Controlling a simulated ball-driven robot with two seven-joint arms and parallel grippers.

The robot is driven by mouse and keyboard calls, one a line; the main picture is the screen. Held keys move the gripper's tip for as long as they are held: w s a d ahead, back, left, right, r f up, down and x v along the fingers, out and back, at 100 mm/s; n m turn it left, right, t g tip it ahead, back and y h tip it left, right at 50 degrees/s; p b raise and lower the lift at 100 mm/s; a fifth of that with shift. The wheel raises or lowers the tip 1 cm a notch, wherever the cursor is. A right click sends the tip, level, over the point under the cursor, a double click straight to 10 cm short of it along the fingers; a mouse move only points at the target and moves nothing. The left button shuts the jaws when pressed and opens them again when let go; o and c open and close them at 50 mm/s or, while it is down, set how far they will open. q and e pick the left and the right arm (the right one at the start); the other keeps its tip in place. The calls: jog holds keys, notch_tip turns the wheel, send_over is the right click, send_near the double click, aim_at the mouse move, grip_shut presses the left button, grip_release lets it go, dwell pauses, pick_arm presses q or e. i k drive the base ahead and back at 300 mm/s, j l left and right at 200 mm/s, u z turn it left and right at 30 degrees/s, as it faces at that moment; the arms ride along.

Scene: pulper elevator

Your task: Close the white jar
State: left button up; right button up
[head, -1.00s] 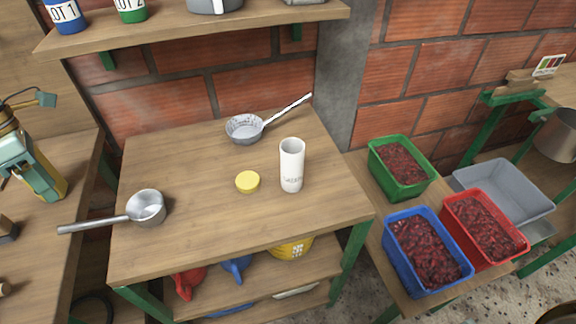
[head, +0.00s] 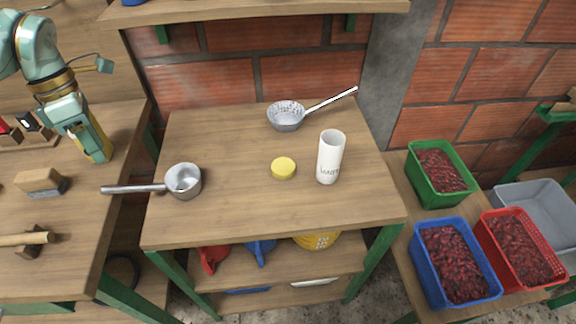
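The white jar (head: 329,160) stands upright on the middle wooden table, with dark lettering low on its side. Its top shows no lid. A round yellow lid (head: 284,167) lies flat on the table just left of the jar, apart from it. My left gripper (head: 99,154) points down over the left workbench, well left of the jar and lid. Its fingers are seen too edge-on to tell whether they are open or shut. My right gripper is out of view.
A metal saucepan (head: 183,181) sits at the table's left, its handle past the edge. A strainer (head: 286,116) lies behind the lid. A shelf (head: 260,14) overhangs the back. Green (head: 433,196), blue (head: 424,270) and red (head: 492,251) crates stand right. The table's front is clear.

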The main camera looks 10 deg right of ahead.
aim_at(332, 143)
jog(key=k, duration=1)
